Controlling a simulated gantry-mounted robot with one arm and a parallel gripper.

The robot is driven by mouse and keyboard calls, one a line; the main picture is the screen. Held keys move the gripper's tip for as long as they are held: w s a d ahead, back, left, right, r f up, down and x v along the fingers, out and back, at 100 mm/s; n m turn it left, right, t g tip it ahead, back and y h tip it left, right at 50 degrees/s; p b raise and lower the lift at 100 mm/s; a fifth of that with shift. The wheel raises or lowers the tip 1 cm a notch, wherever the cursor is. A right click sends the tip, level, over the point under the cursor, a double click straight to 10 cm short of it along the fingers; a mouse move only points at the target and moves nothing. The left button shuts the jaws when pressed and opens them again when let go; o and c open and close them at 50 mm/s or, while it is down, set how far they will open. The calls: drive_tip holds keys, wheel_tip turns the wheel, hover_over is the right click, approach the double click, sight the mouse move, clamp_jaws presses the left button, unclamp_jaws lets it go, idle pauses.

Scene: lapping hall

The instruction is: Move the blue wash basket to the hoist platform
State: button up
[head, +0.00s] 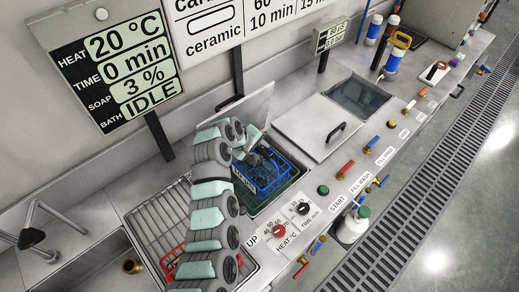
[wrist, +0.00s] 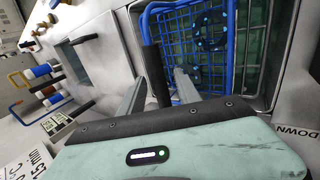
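The blue wash basket (head: 262,172) sits in an open tank at the middle of the bench, with blue wire walls and dark round parts inside. It also shows in the wrist view (wrist: 228,68). My gripper (head: 255,150) is over the basket. In the wrist view my gripper (wrist: 161,85) has its two grey fingers apart, one each side of an upright black grip (wrist: 153,65) by the basket's near edge. I cannot tell whether they touch it.
A wire rack (head: 150,208) with a red basket (head: 172,262), partly behind my arm, lies left of the tank. A closed lid (head: 322,125) with a black handle is to the right. Knobs, valves and a white bottle (head: 351,228) line the front edge. The raised tank lid (head: 240,112) stands behind.

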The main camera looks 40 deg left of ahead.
drive_tip(key=shift+r, duration=0.1)
drive_tip(key=v, duration=1.2)
